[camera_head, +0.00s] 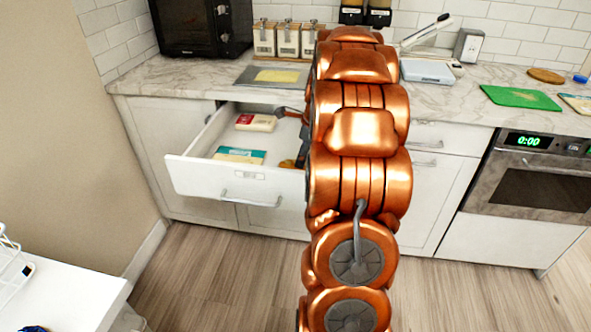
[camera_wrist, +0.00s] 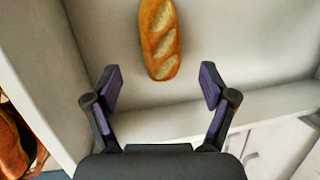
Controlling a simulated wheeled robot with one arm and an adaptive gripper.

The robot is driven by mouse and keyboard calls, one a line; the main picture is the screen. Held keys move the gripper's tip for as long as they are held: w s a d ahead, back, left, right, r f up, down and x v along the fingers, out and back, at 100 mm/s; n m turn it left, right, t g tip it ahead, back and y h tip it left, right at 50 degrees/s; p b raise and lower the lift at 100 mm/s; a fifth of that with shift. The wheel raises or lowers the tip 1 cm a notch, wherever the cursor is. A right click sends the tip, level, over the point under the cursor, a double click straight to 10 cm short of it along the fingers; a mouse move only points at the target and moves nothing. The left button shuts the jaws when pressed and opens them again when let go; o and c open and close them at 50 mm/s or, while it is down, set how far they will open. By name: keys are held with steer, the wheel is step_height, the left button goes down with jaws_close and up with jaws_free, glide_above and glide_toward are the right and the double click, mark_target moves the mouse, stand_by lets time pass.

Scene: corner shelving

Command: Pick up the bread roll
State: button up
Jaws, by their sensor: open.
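The bread roll (camera_wrist: 160,40) is a golden-brown, oblong loaf with pale slashes on top. In the wrist view it lies on the pale floor of the open drawer (camera_head: 205,178), at the top middle. My gripper (camera_wrist: 160,84) is open and empty, its two dark fingers with purple pads spread to either side. The near end of the roll lies between the fingertips in the picture, with no visible contact. In the head view my copper arm hides most of the drawer's right part, and I cannot clearly make out the roll there.
In the drawer's left part lie a red-and-cream package (camera_head: 256,122) and a teal-and-cream package (camera_head: 239,155). The drawer's white walls surround the space. Above is the marble counter (camera_head: 150,78) with a microwave (camera_head: 201,27) and a green board (camera_head: 521,98). A white surface (camera_head: 60,290) stands at the lower left.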

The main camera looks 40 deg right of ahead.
steer(key=shift+w+a+p+x, duration=0.1)
steer(key=shift+w+p+x, duration=0.1)
steer(key=shift+x, duration=1.35)
steer(key=shift+w+a+p+x, duration=0.1)
steer(key=shift+w+x, duration=0.05)
steer(key=shift+x, duration=1.35)
steer(key=shift+r, duration=0.1)
steer(key=c, duration=1.1)
steer(key=shift+c, duration=0.2)
steer(key=shift+r, duration=0.2)
